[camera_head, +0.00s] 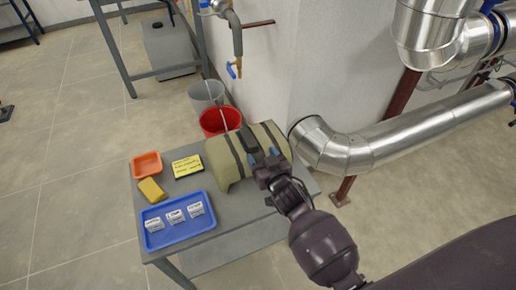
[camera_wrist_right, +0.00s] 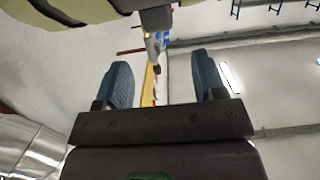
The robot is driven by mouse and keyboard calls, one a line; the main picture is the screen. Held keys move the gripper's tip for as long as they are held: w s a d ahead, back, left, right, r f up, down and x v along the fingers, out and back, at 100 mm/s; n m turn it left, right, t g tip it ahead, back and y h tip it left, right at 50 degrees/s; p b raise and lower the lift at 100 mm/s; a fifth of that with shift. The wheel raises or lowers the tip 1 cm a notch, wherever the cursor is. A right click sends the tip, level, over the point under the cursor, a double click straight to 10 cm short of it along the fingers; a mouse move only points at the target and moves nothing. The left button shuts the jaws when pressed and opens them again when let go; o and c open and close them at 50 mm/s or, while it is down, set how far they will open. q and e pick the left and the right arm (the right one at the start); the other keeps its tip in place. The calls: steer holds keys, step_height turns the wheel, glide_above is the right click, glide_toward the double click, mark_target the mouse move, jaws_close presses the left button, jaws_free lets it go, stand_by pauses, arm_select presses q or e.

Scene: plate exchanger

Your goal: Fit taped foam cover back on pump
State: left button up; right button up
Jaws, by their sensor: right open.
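The foam cover (camera_head: 226,166) is an olive, rounded piece with dark tape bands, lying on the small grey table. A dark, handle-like part (camera_head: 247,138) stands out at its top. My right gripper (camera_head: 264,156) is at the top right of the cover, its blue-grey fingers apart with nothing seen between them. In the right wrist view the gripper (camera_wrist_right: 163,78) is open, and the cover's edge (camera_wrist_right: 50,8) shows at the top left. Whether the fingers touch the cover I cannot tell. I cannot make out the pump. My left gripper is out of view.
The table (camera_head: 222,215) also holds a blue tray (camera_head: 180,238) with labelled white packets, an orange dish (camera_head: 147,164), a yellow sponge (camera_head: 151,190) and a yellow note (camera_head: 187,166). A red bucket (camera_head: 220,121) stands behind. A silver pipe (camera_head: 400,140) runs at the right.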

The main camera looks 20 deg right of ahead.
steer(key=shift+s+r, duration=0.15)
steer(key=shift+s, duration=0.95)
steer(key=shift+d, duration=0.1)
steer(key=s+d+f+g, duration=0.1)
steer(key=s+d+g, duration=0.1)
steer(key=s, duration=0.7)
steer(key=s+d+f+g, duration=0.2)
steer(key=s, duration=0.8)
steer(key=s+d+f+n+g, duration=0.1)
steer(key=s+d+f+g, duration=0.1)
steer(key=s, duration=0.8)
steer(key=shift+d+f, duration=0.15)
steer(key=shift+d, duration=0.1)
